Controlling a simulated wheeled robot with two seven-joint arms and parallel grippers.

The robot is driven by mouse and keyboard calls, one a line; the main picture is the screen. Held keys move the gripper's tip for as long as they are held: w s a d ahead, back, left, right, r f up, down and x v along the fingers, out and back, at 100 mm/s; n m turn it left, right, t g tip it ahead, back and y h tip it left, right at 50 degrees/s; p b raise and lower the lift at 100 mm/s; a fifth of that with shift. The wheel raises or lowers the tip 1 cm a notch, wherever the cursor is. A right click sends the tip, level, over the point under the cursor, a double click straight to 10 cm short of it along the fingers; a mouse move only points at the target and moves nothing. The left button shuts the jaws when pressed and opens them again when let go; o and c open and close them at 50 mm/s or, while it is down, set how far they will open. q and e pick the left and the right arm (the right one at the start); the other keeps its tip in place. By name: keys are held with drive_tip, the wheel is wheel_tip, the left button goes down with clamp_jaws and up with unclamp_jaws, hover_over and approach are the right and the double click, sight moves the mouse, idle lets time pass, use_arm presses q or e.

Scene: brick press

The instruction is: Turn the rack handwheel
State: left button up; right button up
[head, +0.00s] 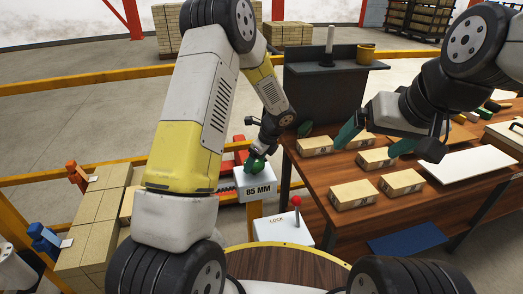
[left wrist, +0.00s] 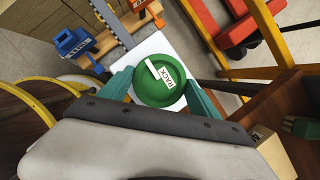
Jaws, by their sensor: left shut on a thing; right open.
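The rack handwheel is a green round wheel with a white label reading RACK, in the middle of the left wrist view (left wrist: 160,82). In the head view it shows as a small green part (head: 255,164) on top of a white block marked 85 MM (head: 254,184). My left gripper (head: 259,152) is shut on the handwheel, with a teal finger on each side of it in the left wrist view (left wrist: 160,90). My right gripper (head: 375,141) is open and empty above the wooden table, with its teal fingers apart.
A white box marked LOCK (head: 283,231) with a red-knobbed lever (head: 296,201) stands just in front. Several tan bricks (head: 352,194) lie on the wooden table (head: 318,176) at right. Stacked bricks, a blue clamp (head: 45,238) and an orange clamp (head: 76,175) are at left.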

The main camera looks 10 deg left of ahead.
use_arm(q)
drive_tip(key=shift+m+t+h, duration=0.5)
drive_tip(key=shift+m, duration=1.2)
drive_tip(key=shift+s, duration=0.1)
drive_tip(key=o, duration=1.4)
drive_tip(key=shift+c, duration=0.2)
drive_tip(key=shift+v, duration=3.9)
drive_tip(key=shift+a, duration=0.1)
